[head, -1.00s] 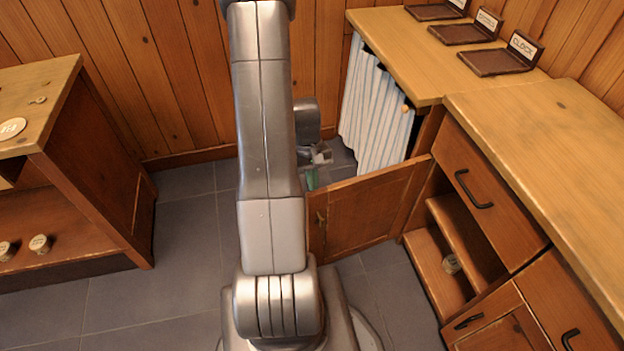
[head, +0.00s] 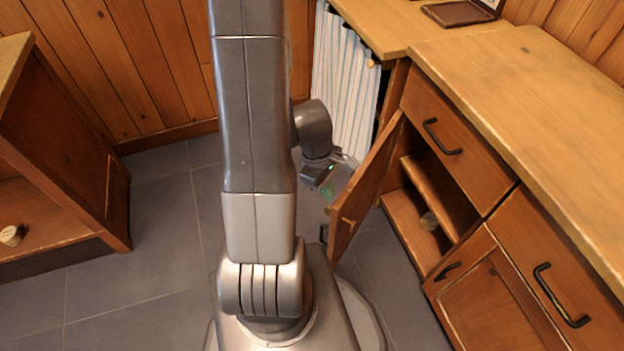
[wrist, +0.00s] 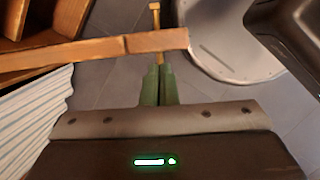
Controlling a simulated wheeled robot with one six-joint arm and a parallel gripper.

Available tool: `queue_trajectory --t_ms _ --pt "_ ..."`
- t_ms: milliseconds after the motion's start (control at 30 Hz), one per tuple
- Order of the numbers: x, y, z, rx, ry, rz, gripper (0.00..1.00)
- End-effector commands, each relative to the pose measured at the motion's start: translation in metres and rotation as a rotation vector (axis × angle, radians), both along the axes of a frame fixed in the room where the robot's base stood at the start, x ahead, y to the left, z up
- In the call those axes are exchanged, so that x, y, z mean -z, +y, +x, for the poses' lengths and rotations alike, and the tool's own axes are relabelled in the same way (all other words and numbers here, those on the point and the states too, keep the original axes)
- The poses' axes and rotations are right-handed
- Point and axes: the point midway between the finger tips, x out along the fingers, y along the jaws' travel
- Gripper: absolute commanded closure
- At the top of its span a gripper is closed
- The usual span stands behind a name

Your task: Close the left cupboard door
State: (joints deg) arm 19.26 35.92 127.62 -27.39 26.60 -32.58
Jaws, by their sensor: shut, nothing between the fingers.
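The left cupboard door (head: 366,192) stands partly open, hinged at the far side of the cupboard opening, its inner face towards the head camera. A small peg (head: 347,220) sticks out of that face near the free edge. In the wrist view the door (wrist: 90,49) shows from above as a narrow wooden bar, with the peg (wrist: 155,18) beyond it. My gripper (head: 340,182) is on the door's outer side. Its green fingers (wrist: 160,70) are together and empty, tips right at the door; I cannot tell whether they touch. The door partly hides them in the head view.
The open cupboard (head: 412,215) has a shelf and a small spool (head: 429,221) inside. Drawers and another door with black handles (head: 560,295) lie to the right. A striped curtain (head: 343,85) hangs behind my gripper. Grey floor (head: 150,235) is clear on the left.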

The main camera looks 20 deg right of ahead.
Motion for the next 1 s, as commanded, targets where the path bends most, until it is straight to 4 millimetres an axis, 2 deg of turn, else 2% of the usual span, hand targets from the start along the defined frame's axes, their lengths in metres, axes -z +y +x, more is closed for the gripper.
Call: queue_trajectory --t_ms 500,1000 --pt "0.001 -0.066 -0.068 -0.249 -0.001 -0.001 1.00" --pt "-0.002 -0.144 -0.117 -0.492 0.000 0.000 1.00"
